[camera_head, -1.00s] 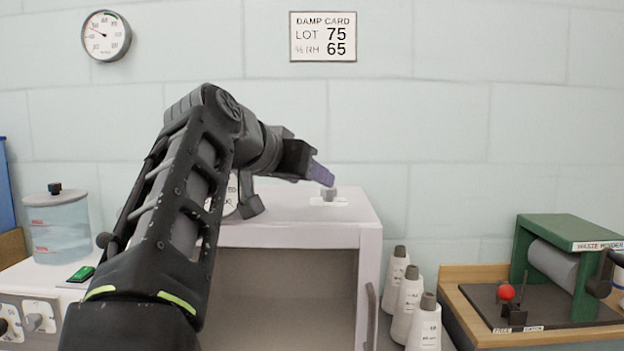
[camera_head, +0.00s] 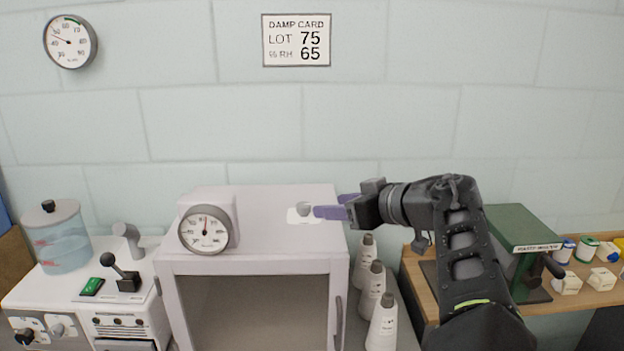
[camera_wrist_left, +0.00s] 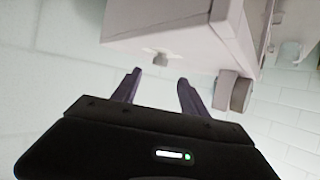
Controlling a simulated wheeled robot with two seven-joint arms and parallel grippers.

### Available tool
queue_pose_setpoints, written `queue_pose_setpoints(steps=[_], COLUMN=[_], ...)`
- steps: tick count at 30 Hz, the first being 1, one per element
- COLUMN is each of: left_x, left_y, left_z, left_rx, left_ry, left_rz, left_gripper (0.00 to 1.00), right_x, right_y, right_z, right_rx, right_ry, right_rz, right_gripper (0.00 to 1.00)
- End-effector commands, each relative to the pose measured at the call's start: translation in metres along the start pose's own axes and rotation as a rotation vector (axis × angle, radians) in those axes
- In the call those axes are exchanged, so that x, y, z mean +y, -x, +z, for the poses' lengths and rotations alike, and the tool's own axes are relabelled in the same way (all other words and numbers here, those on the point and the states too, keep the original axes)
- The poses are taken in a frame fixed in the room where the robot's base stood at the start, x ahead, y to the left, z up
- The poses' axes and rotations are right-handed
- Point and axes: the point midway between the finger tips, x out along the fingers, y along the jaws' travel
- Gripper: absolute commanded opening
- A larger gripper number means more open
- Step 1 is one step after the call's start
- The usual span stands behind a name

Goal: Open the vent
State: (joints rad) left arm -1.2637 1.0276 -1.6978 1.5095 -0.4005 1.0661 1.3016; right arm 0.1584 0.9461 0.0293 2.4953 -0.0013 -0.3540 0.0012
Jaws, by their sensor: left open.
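The vent looks like a small grey knob (camera_head: 303,209) on a white label, on top of a white cabinet (camera_head: 262,262); no opening shows around it. My left gripper (camera_head: 331,207) has dark purple fingers and is just to the right of the knob in the head view. In the left wrist view the fingers (camera_wrist_left: 157,86) are spread and empty, and the knob (camera_wrist_left: 160,59) lies ahead of the gap between them. I cannot tell whether a fingertip touches it. My right gripper is not in view.
A dial gauge (camera_head: 205,229) stands on the cabinet left of the knob. A white unit with a black lever (camera_head: 119,272) and a water tank (camera_head: 62,240) are at left. White cones (camera_head: 372,290) stand right of the cabinet, beside a green winder (camera_head: 520,235) on a wooden bench.

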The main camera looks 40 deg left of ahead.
Motion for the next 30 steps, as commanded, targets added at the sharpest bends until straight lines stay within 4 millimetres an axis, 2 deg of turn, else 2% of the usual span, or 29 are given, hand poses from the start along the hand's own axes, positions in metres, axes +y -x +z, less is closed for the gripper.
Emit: queue_pose_setpoints(steps=[10, 14, 25, 30], left_x=[0.0, 0.0, -0.001, 0.0], left_y=[-0.001, -0.008, -0.061, -0.076], left_z=[0.001, 0.001, -0.001, 0.0], left_rx=[0.004, 0.003, 0.002, 0.003], left_ry=[0.005, 0.005, 0.005, 0.005], left_rz=[-0.002, -0.005, -0.005, -0.002], left_gripper=[0.51, 0.51, 0.51, 0.51], right_x=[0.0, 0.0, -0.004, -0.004], right_y=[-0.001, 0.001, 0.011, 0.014], right_z=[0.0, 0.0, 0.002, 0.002], right_rx=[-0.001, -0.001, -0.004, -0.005], right_ry=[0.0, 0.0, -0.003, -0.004], right_rz=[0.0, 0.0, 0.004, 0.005], right_gripper=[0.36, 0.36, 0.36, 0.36])
